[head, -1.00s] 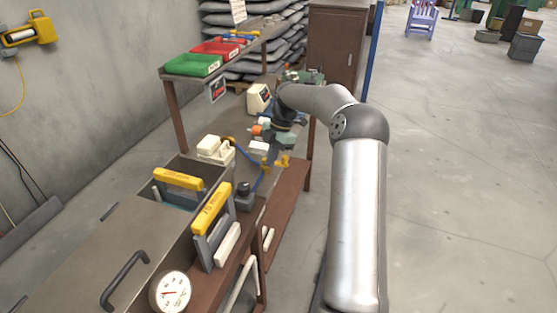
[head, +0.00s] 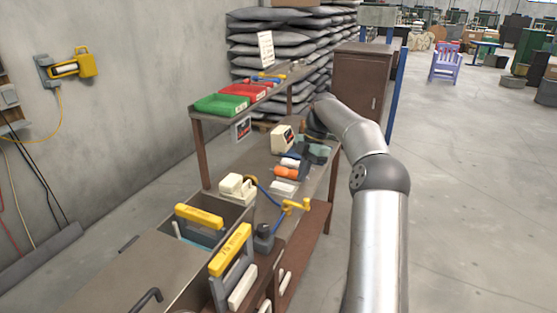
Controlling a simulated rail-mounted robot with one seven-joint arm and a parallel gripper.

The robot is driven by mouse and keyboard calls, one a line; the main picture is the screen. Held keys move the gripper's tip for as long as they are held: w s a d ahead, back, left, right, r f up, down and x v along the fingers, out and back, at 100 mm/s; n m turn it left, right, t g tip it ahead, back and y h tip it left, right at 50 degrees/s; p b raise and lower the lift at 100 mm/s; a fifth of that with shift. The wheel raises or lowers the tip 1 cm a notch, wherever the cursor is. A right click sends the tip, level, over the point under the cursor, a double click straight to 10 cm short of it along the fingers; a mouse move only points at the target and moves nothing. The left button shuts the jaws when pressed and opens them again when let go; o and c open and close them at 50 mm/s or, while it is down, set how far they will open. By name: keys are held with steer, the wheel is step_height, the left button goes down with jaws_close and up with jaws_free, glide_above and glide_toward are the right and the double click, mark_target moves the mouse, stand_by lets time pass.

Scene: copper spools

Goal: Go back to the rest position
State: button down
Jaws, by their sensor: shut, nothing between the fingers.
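My arm rises along the right side of the head view and bends left over the far part of the bench (head: 262,213). My gripper (head: 308,152) is a small dark shape at its far end, shut and holding nothing. Its fingertips are hard to tell from the grey-green equipment close by. It is just right of a white box-shaped device (head: 283,139) and beyond an orange item (head: 286,173). I cannot tell whether it touches anything.
Green (head: 221,104) and red (head: 242,92) trays stand on the raised shelf left of my arm. Yellow-handled frames (head: 230,250) and a white device (head: 237,187) stand nearer. A blue post (head: 397,92) rises behind my arm. The floor (head: 475,200) at right is clear.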

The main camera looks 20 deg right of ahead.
steer(key=s+a+r+m+h, duration=0.3)
steer(key=s+a+m, duration=0.4)
steer(key=s+a, duration=0.6)
steer(key=s+a+f+m, duration=0.2)
steer(key=s+m, duration=0.2)
steer(key=s, duration=0.4)
steer(key=s+a+f+m+t, duration=0.1)
steer(key=s+a+f+m, duration=0.1)
steer(key=s+m, duration=0.3)
steer(key=s+a+f+m, duration=0.2)
steer(key=s+f+m, duration=0.1)
steer(key=s, duration=0.9)
steer(key=shift+a+m+t+h, duration=0.2)
steer(key=shift+m+t+h, duration=0.1)
steer(key=shift+m, duration=0.6)
